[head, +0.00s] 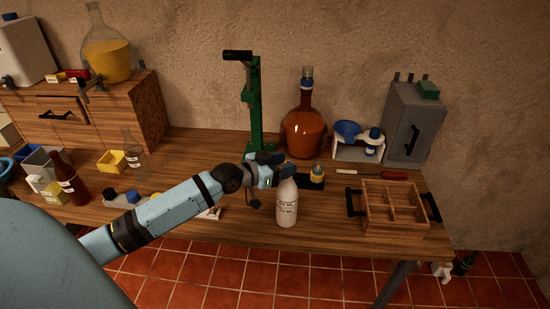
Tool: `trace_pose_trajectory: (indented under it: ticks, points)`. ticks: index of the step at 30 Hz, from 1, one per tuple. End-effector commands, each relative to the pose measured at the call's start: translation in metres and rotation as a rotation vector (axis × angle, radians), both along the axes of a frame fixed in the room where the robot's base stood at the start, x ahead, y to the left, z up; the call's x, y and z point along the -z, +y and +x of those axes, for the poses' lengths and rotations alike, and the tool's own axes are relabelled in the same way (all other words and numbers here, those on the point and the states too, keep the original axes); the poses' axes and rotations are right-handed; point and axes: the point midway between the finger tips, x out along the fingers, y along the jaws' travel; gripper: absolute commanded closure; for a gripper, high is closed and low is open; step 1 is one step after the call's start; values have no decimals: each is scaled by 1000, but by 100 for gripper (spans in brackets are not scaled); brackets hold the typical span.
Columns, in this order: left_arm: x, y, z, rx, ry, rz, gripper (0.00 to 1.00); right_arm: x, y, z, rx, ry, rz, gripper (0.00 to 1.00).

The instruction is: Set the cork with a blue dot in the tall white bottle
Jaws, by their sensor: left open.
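The tall white bottle (287,208) stands upright near the front edge of the table, with dark writing on its side. My left gripper (281,172) is open at the height of the bottle's neck, in front of or beside its top. The gripper hides the bottle's mouth, so I cannot tell whether a cork sits in it. I cannot make out a cork with a blue dot anywhere. My right gripper is not in view.
A green corking stand (254,110) rises behind the gripper. A small yellowish jar (317,172) stands just right of the bottle. A divided wooden crate (392,224) is farther right, and a large amber flask (304,132) is behind. A brown bottle (70,180) stands left.

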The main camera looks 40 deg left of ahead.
Motion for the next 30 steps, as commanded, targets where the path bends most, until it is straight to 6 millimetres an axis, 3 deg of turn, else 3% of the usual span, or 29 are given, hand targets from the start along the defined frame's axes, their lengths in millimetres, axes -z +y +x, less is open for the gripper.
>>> trace_pose_trajectory:
  ticks: [5, 21, 30]
  points:
    - [0, 7, -17, 1, 2, 4, 52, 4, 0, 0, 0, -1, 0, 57]
    - [-17, 40, -104, 1, 3, 2, 52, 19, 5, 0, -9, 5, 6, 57]
    - [-22, 48, -124, 0, 1, 1, 52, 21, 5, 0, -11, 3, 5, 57]
